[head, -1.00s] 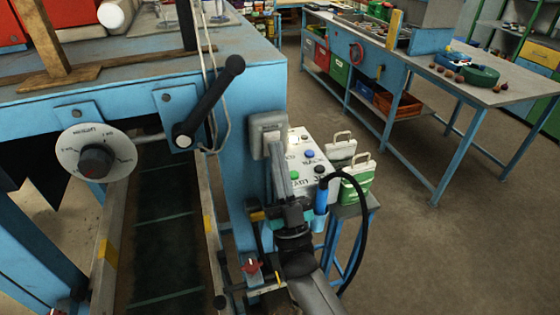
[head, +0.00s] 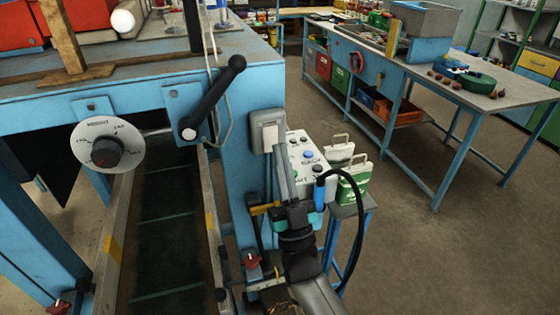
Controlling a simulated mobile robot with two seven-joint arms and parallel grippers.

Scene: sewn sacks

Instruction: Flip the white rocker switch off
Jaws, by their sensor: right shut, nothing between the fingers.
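The white rocker switch (head: 267,127), a pale rectangular plate with a rocker in it, is on the right side of the blue machine post in the head view. My right gripper (head: 279,150) comes up from below, its fingers together and empty. Its tip is at the lower right edge of the switch and hides part of it. I cannot tell whether it touches the switch, or which way the rocker is tilted. My left gripper is not in view.
A white control box (head: 306,155) with buttons stands just right of my gripper, with a black cable beside it. A black lever (head: 213,98) and a round dial (head: 107,150) are to the left.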

